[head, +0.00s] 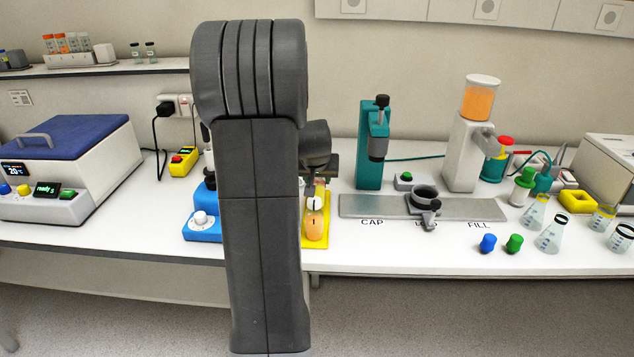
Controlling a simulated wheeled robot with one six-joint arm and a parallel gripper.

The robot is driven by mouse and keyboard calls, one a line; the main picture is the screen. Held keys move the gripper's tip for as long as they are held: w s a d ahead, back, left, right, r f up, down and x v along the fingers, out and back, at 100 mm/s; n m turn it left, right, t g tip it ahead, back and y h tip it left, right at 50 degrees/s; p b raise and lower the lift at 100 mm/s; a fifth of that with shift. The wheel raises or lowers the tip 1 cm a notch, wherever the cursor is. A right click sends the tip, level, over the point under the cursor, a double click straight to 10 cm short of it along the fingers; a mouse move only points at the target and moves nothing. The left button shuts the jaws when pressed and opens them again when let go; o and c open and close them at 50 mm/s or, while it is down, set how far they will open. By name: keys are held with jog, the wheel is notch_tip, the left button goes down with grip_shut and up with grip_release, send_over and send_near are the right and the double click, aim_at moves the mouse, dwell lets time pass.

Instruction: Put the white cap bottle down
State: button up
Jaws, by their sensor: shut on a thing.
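The white cap bottle (314,224) holds orange juice and has a dark mark on its front. It looks upright, over or on a yellow mat (323,243) on the bench. I cannot tell whether its base touches the mat. My gripper (317,186) is at the bottle's top, shut on it. My own arm hides the left side of the gripper and the fingertips are hard to make out.
A blue device (200,224) with a white knob stands left of my arm. Right are a metal plate (380,207) marked CAP and FILL, a teal capping stand (371,150), a filler (463,150), loose caps (488,243) and flasks (552,234). The bench front between mat and caps is clear.

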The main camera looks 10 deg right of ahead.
jog(key=shift+f, duration=0.65)
jog(key=shift+f, duration=0.1)
jog(key=shift+f, duration=0.15)
jog(key=o, duration=1.2)
jog(key=shift+c, duration=0.2)
jog(key=shift+r, duration=0.35)
jog(key=v, duration=1.2)
jog(key=shift+f, duration=0.15)
